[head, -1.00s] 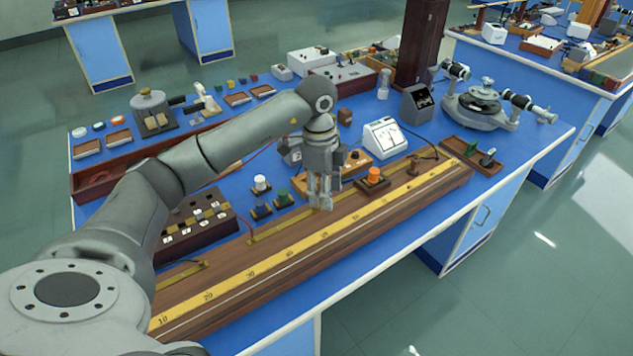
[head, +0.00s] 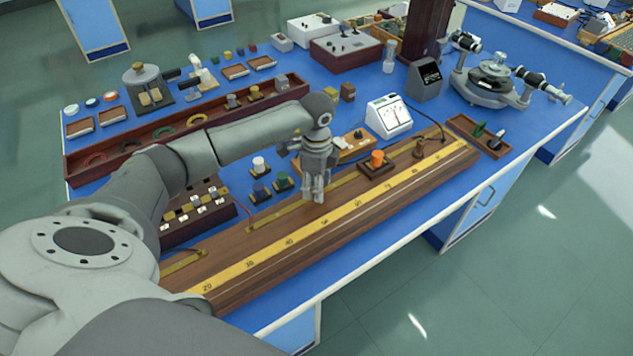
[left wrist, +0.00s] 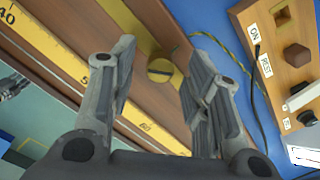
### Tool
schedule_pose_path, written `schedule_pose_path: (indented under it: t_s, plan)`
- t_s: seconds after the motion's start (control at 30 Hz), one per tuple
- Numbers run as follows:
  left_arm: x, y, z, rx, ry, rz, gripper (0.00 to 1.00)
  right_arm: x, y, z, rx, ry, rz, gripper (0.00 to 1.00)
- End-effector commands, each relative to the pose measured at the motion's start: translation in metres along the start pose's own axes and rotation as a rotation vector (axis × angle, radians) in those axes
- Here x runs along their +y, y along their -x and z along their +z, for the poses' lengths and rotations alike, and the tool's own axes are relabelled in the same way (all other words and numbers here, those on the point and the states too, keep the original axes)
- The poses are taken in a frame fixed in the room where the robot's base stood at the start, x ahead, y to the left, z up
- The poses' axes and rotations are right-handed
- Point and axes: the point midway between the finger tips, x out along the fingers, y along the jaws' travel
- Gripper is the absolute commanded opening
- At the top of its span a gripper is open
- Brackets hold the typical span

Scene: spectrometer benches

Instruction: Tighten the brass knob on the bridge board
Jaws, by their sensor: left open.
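The bridge board (head: 345,238) is a long wooden board with a yellow scale, lying along the bench's front edge. The brass knob (left wrist: 160,70) shows in the left wrist view as a round slotted head beside a brass strip (left wrist: 125,22). My left gripper (head: 315,197) points down over the middle of the board. Its fingers are open, one on each side of the knob in the left wrist view, with visible gaps. The knob is not distinguishable in the head view, hidden by the gripper. My right gripper is out of view.
A wooden switch box (left wrist: 285,60) stands close to the right finger in the left wrist view, with a yellow-green wire nearby. An orange-knobbed block (head: 377,163) and a white meter (head: 388,117) stand right of the gripper.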

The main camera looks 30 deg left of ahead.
Motion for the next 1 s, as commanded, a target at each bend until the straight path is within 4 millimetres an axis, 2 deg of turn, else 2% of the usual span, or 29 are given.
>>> schedule_pose_path:
  t_s: [0.03,0.1,0.3,0.5,0.67,1.0]
  plan:
    - [0.000,-0.002,0.000,0.000,0.000,0.000,0.44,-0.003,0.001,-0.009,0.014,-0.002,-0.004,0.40]
    - [0.000,-0.003,0.000,0.000,0.000,0.000,0.44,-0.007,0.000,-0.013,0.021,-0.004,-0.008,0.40]
    - [0.000,-0.004,0.000,0.001,0.000,0.000,0.44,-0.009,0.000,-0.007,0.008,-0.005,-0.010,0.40]
    - [0.000,-0.004,0.000,0.001,0.000,0.000,0.20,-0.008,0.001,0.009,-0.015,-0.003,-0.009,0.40]
    - [0.000,-0.003,0.000,0.001,0.000,0.000,0.00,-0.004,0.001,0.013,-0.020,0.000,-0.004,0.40]
    - [0.000,-0.004,0.000,0.001,-0.046,-0.001,0.00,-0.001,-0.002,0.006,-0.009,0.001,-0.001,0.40]
